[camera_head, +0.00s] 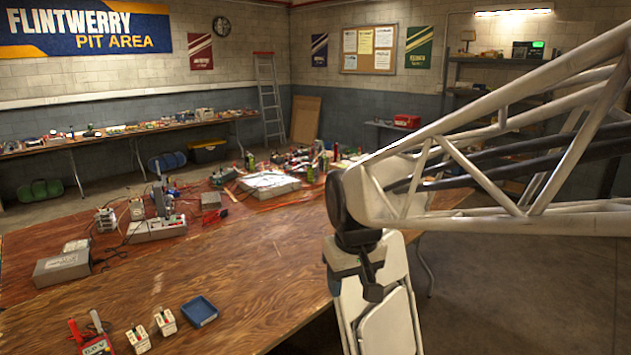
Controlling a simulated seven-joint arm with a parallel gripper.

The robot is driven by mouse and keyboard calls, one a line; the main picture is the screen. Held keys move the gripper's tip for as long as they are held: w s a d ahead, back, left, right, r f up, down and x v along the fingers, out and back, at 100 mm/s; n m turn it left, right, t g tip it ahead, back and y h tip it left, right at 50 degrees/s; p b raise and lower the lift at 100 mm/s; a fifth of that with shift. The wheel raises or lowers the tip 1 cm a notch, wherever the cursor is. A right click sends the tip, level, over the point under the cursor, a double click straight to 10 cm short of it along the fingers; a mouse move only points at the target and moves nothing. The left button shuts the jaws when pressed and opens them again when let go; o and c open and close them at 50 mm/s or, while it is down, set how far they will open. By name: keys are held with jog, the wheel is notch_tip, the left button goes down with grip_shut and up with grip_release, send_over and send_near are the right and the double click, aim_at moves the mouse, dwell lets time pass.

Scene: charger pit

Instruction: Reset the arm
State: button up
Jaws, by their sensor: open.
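My arm, a white truss link, comes in from the right of the head view. My dark gripper (353,282) hangs from its end, pointing down, just off the right edge of the wooden table (250,265). A white folding chair (385,310) shows behind and below it. The jaws are open and I see nothing held between them. The gripper appears apart from the things on the table.
Clutter fills the far end. The table's middle and right are clear.

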jog(key=s+d+f+m, duration=0.1)
jog(key=s+d+m, duration=0.1)
jog(key=s+d, duration=0.4)
jog(key=s+d+f+m, duration=0.2)
jog(key=s+d, duration=0.4)
jog(key=s, duration=0.5)
jog(key=shift+s+d+t+h, duration=0.15)
jog(key=shift+t+h, duration=0.15)
